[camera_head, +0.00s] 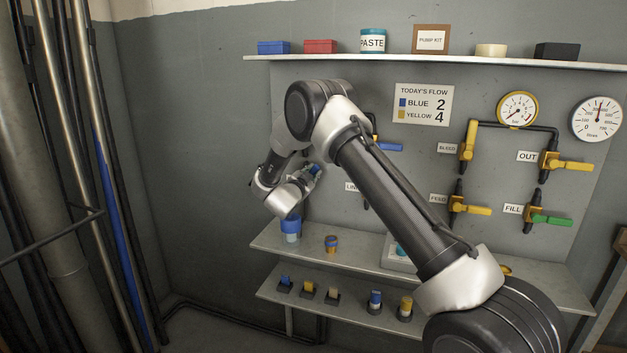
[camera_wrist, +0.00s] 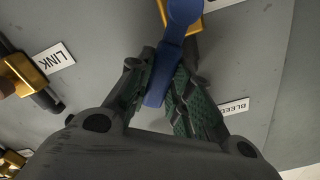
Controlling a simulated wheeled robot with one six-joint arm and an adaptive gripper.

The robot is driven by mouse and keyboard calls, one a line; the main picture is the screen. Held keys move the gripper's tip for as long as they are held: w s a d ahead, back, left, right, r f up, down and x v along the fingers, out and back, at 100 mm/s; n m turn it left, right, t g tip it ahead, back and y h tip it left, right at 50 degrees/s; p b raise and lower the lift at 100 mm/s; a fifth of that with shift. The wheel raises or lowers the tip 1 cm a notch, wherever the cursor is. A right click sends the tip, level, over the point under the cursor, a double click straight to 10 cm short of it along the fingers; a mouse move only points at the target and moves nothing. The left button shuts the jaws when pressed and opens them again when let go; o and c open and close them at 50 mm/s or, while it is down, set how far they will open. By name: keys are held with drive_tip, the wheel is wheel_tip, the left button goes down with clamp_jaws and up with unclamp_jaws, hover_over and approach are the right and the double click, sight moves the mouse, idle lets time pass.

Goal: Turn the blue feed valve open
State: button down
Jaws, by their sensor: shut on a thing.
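A blue valve handle (camera_wrist: 160,82) runs down from a brass valve body (camera_wrist: 201,24) in the wrist view. My gripper (camera_wrist: 166,90) is shut on the handle, with one dark finger on each side of it. No label for this valve is readable in either view, so I cannot confirm that it is the feed valve. In the head view a small bit of blue (camera_head: 315,169) shows by my wrist. The fingers and most of that valve are hidden there.
A LINK label (camera_wrist: 54,58) beside a brass valve (camera_wrist: 18,73) and a BLEED label (camera_wrist: 234,107) flank the grip. Another blue handle (camera_head: 388,147) is right of my arm. Yellow handles (camera_head: 572,165) and a green one (camera_head: 551,219) are further right. A shelf (camera_head: 370,252) lies below.

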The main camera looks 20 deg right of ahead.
drive_tip(key=shift+w+a+r+n, duration=0.2)
drive_tip(key=shift+w+a+n, duration=0.25)
drive_tip(key=shift+n, duration=0.75)
drive_tip(key=shift+w+a+r+n, duration=0.25)
drive_tip(key=shift+a+n, duration=0.35)
drive_tip(key=shift+n, duration=0.6)
drive_tip(key=shift+w+a+r+n, duration=0.1)
drive_tip(key=shift+w+a+n, duration=0.4)
drive_tip(key=shift+n, duration=0.7)
drive_tip(key=shift+a, duration=0.1)
drive_tip(key=c, duration=1.3)
unclamp_jaws()
drive_tip(key=shift+s, duration=0.1)
drive_tip(key=v, duration=1.2)
